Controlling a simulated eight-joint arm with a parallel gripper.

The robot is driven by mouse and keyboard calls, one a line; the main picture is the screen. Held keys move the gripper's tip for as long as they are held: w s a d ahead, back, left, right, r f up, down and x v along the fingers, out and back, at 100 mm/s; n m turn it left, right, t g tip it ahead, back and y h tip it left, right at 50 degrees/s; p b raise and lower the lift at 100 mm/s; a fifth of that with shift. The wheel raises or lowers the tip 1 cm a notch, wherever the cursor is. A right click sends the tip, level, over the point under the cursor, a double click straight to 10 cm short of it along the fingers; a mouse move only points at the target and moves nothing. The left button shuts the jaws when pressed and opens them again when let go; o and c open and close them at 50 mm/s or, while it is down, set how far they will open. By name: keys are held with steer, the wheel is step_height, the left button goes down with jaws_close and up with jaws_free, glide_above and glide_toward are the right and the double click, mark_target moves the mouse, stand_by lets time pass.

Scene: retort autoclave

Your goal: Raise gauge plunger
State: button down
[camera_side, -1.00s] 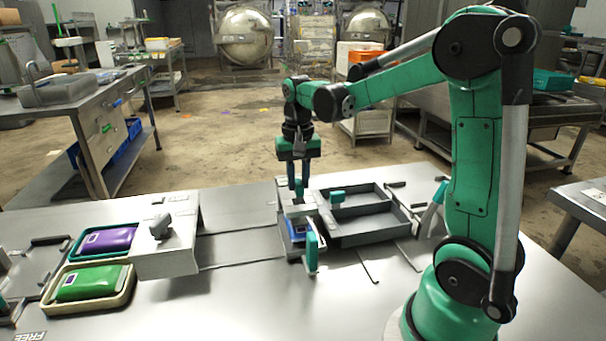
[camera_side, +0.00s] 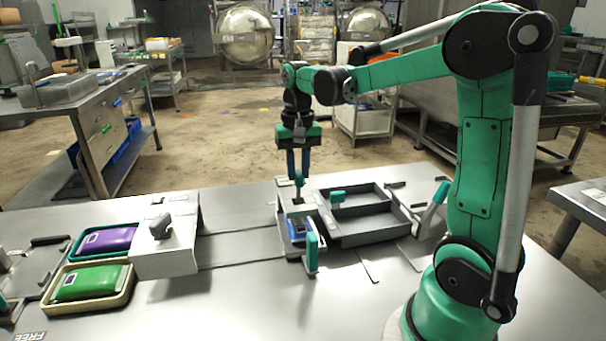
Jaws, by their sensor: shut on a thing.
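My gripper (camera_side: 298,177) points straight down above the gauge station (camera_side: 297,214) at the middle of the bench. Its fingers are shut on the teal knob of the gauge plunger (camera_side: 298,181). The plunger's dark stem shows below the knob, running down to the pale top of the station. A blue pouch (camera_side: 297,230) sits in the station under the plunger, partly hidden by its frame. A teal upright handle (camera_side: 311,250) stands at the station's front.
A grey two-compartment tray (camera_side: 372,203) with a teal handle stands right of the station. At left, a purple pouch (camera_side: 106,240) and a green pouch (camera_side: 90,283) lie in trays beside a metal housing (camera_side: 165,250). Bare bench lies between housing and station.

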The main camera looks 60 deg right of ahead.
steer(key=shift+r, duration=0.1)
steer(key=c, duration=0.7)
jaws_free()
steer(key=shift+r, duration=2.8)
steer(key=shift+a, duration=0.1)
steer(key=s+a+f+n+t, duration=0.1)
steer(key=a+f+n+t, duration=0.1)
steer(key=a+n, duration=0.1)
steer(key=s+a+f+n+t, duration=0.2)
steer(key=a+n, duration=0.1)
steer(key=a, duration=0.3)
steer(key=s+a+f+n+t, duration=0.1)
steer(key=a+f+n+t, duration=0.1)
steer(key=a+n+t, duration=0.1)
steer(key=shift+s+a, duration=0.15)
steer(key=shift+a, duration=0.65)
